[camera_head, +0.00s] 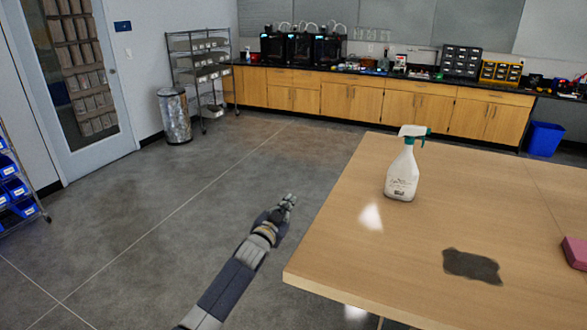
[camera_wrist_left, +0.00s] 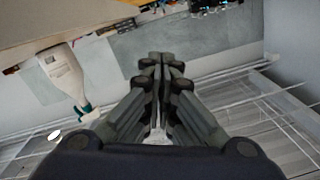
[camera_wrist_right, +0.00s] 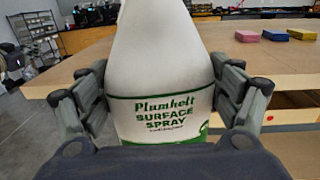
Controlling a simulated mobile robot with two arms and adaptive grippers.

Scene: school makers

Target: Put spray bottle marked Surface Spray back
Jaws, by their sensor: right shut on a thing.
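A white bottle (camera_wrist_right: 160,70) fills the middle of the right wrist view; its green label reads "Plumhelt Surface Spray", and its top is out of frame. My right gripper (camera_wrist_right: 163,98) is shut on it, one finger on each side. The head view does not show this gripper. Another white spray bottle (camera_head: 402,175) with a teal trigger stands upright on the wooden table in the head view; its label is too small to read. A bottle with a teal trigger also shows in the left wrist view (camera_wrist_left: 62,72). My left gripper (camera_head: 288,202) is shut and empty, left of the table.
The wooden table (camera_head: 400,245) has a dark patch (camera_head: 471,266) and a pink block (camera_head: 575,252). Pink, blue (camera_wrist_right: 275,35) and yellow blocks show in the right wrist view. Open floor (camera_head: 170,230) lies left of the table. Wooden cabinets (camera_head: 350,100) line the back wall.

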